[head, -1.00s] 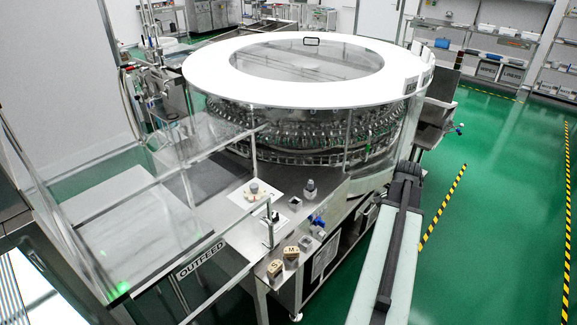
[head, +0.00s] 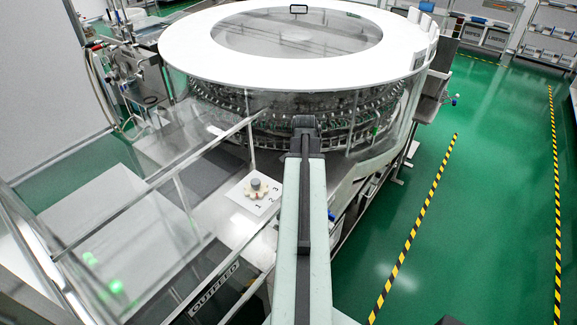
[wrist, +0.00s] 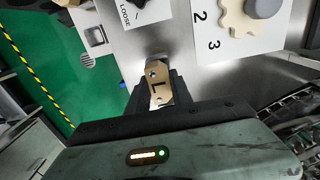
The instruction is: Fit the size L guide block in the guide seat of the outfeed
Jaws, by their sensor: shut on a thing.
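In the wrist view my gripper (wrist: 157,92) is shut on a tan block marked L (wrist: 160,88), the size L guide block. The block is above the steel deck, its far end pointing away from my wrist. A small bright metal part (wrist: 158,58) shows just beyond its tip; I cannot tell whether they touch. A square metal fitting with a dark opening (wrist: 95,36) is at the deck's edge, apart from the block; I cannot tell whether it is the guide seat. In the head view my arm hides the gripper and block.
A tan star wheel with a grey knob (head: 256,186) sits on a white numbered card (head: 243,197). A label reading LOOSE (wrist: 124,14) is beside a dark knob. Clear panels and rails (head: 150,190) stand left; the round washer (head: 300,90) stands behind.

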